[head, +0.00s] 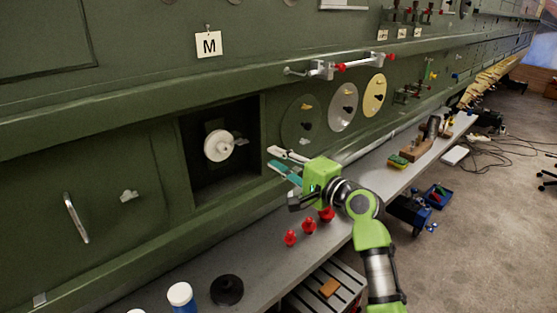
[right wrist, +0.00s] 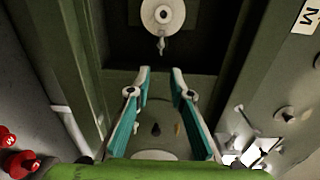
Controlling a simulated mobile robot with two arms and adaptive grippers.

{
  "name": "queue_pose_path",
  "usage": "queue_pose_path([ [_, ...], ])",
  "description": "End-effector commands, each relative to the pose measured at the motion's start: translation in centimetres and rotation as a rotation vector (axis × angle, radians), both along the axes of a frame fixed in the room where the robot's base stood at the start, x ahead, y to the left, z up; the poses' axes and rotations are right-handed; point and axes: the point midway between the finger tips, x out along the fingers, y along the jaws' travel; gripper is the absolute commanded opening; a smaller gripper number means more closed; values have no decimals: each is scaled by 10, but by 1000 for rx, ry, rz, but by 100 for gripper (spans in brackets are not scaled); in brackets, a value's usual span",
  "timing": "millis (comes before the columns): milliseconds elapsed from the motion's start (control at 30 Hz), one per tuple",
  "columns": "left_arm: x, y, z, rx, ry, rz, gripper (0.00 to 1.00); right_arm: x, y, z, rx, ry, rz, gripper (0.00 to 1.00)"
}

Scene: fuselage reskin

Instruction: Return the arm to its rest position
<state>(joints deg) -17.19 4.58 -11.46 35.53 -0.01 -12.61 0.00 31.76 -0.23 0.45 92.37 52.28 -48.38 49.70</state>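My right arm (head: 372,235) is green and reaches up from the lower right of the head view. Its gripper (head: 271,157) is in front of the green fuselage panel, just right of a dark square recess. In the right wrist view the two teal-padded fingers (right wrist: 160,71) stand apart with nothing between them. The recess holds a round white part (head: 219,146), which also shows ahead of the fingertips in the right wrist view (right wrist: 162,14). The gripper appears clear of it. My left gripper is out of view.
A grey shelf (head: 255,245) runs below the panel, bearing red knobs (head: 309,226), a black round part (head: 227,290) and a blue-and-white bottle (head: 181,297). Round discs (head: 343,107) and a rail with red ends (head: 350,64) are on the panel.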

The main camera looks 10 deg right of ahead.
Motion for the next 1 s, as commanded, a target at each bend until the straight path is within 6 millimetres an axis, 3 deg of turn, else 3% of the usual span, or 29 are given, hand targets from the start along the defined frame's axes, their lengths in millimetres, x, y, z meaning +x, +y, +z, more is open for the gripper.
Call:
queue_pose_path([
  [233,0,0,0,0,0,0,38,-4,0,-10,-26,6,0,20],
  [367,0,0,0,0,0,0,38,-27,-1,-58,-172,27,6,20],
  [567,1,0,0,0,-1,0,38,-112,-15,-178,-587,94,71,20],
  [700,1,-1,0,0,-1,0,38,-190,-34,-250,-885,152,164,20],
  [833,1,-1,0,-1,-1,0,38,-266,-58,-296,-1132,212,275,20],
  [1000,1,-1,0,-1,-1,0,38,-340,-83,-323,-1339,269,401,20],
])
